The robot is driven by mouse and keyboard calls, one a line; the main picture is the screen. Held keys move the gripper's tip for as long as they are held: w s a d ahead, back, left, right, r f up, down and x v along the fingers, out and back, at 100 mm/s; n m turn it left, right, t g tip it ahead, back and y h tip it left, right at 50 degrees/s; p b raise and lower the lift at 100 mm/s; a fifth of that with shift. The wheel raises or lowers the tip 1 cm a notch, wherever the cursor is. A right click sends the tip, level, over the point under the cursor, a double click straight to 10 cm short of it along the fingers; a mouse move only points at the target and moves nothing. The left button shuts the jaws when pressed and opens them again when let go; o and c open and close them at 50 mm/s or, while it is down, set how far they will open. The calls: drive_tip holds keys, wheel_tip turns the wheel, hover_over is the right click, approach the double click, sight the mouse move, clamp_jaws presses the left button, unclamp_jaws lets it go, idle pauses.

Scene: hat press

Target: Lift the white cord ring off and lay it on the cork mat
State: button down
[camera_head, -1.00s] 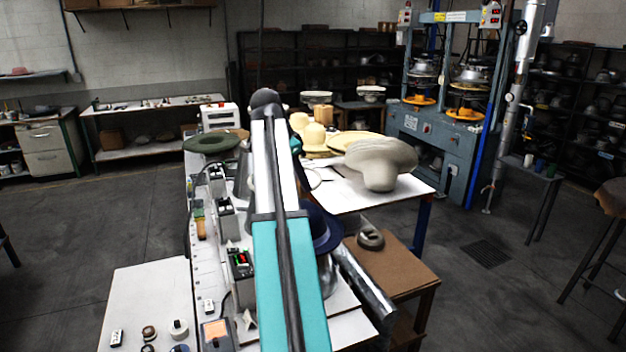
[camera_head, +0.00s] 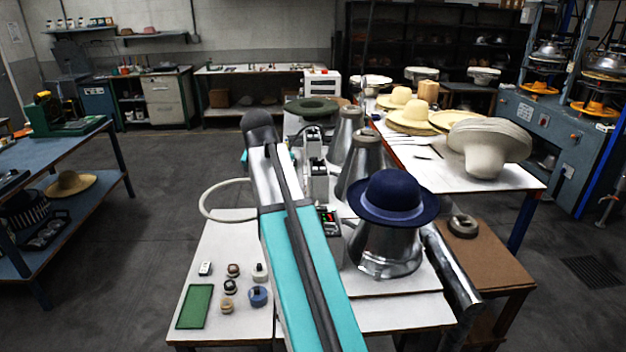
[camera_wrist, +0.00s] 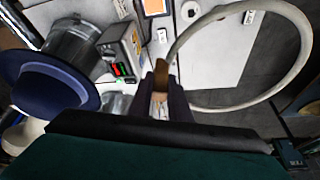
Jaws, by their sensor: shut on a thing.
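The white cord ring (camera_head: 202,201) stands out to the left of my arm in the head view, clear above the floor and the white side table. In the wrist view the ring (camera_wrist: 306,45) loops to the right from my gripper (camera_wrist: 161,88). My gripper is shut on the ring's near side; a brown piece between the fingers partly hides the hold. In the head view my gripper is hidden behind my arm. I cannot make out a cork mat for certain.
The white side table (camera_head: 218,260) holds a green rectangle (camera_head: 195,306) and several small round items. A blue hat (camera_head: 396,196) sits on a metal cone right of my arm. Small devices with a red-and-green panel (camera_head: 327,221) stand close beside my arm. Open floor lies left.

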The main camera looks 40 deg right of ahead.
drive_tip(key=w+a+f+n+y+b, duration=0.1)
drive_tip(key=a+f+n, duration=0.2)
drive_tip(key=a, duration=0.6)
drive_tip(key=w+a+f+n+t+y+b, duration=0.1)
drive_tip(key=w+a+f+n, duration=0.1)
drive_tip(key=a, duration=0.8)
drive_tip(key=w+a+f+n+t+y+b, duration=0.1)
drive_tip(key=a+f+n, duration=0.3)
drive_tip(key=a, duration=0.6)
drive_tip(key=shift+w+a+f+n+y+b, duration=0.15)
drive_tip(key=shift+w+f+n+y+b, duration=0.2)
drive_tip(key=shift+n, duration=0.55)
drive_tip(key=shift+s, duration=0.15)
